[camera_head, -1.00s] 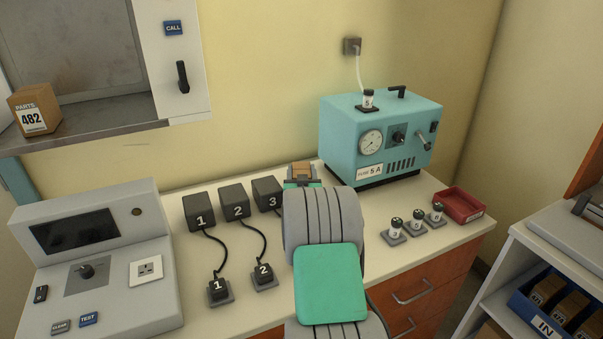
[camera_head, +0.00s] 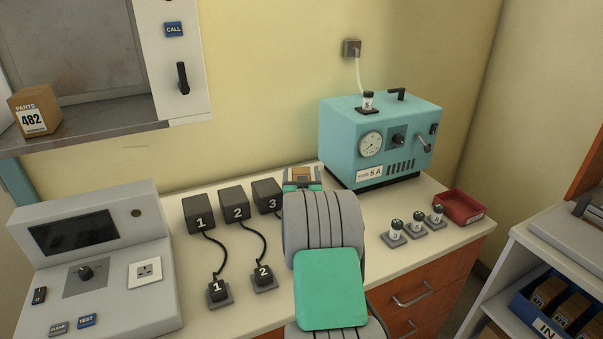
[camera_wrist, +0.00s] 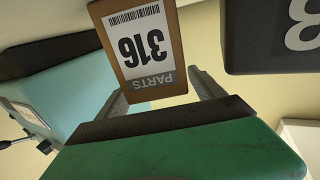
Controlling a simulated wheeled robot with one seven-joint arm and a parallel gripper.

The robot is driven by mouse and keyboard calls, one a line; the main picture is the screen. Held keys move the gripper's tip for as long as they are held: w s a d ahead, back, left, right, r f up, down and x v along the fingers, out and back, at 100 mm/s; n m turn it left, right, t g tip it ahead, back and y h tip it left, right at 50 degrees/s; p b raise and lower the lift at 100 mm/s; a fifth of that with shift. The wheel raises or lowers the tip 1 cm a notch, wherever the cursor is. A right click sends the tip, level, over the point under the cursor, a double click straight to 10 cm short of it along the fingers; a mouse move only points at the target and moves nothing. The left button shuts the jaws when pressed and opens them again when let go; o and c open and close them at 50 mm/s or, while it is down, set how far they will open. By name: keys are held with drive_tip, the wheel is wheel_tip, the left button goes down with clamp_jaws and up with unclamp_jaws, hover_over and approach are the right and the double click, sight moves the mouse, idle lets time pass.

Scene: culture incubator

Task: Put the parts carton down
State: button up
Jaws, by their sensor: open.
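A brown parts carton with a white label reading 316 (camera_wrist: 142,50) is in front of my gripper in the wrist view, where it appears upside down. Its top shows in the head view (camera_head: 301,174), just past my wrist, near the back of the counter. My gripper (camera_wrist: 160,92) is open, with one finger on either side of the carton's label end. Gaps show beside the carton, and I see no clear finger contact. My arm hides the carton's base in the head view, so I cannot tell whether it rests fully on the counter (camera_head: 345,205).
Black box 3 (camera_head: 266,194) is close on the left, and the teal incubator (camera_head: 345,135) close on the right. Another carton, 482 (camera_head: 33,118), sits in the wall hatch. Small numbered plugs, fuse-like pieces and a red tray (camera_head: 460,207) occupy other parts of the counter.

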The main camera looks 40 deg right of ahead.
drive_tip(key=shift+a+f+p, duration=0.1)
drive_tip(key=shift+f+p, duration=0.1)
drive_tip(key=shift+p, duration=0.55)
drive_tip(key=b+v, duration=0.1)
drive_tip(key=v, duration=0.6)
drive_tip(key=shift+s+r+b, duration=0.1)
drive_tip(key=shift+b, duration=0.25)
drive_tip(key=shift+a+r, duration=0.1)
drive_tip(key=shift+r, duration=0.1)
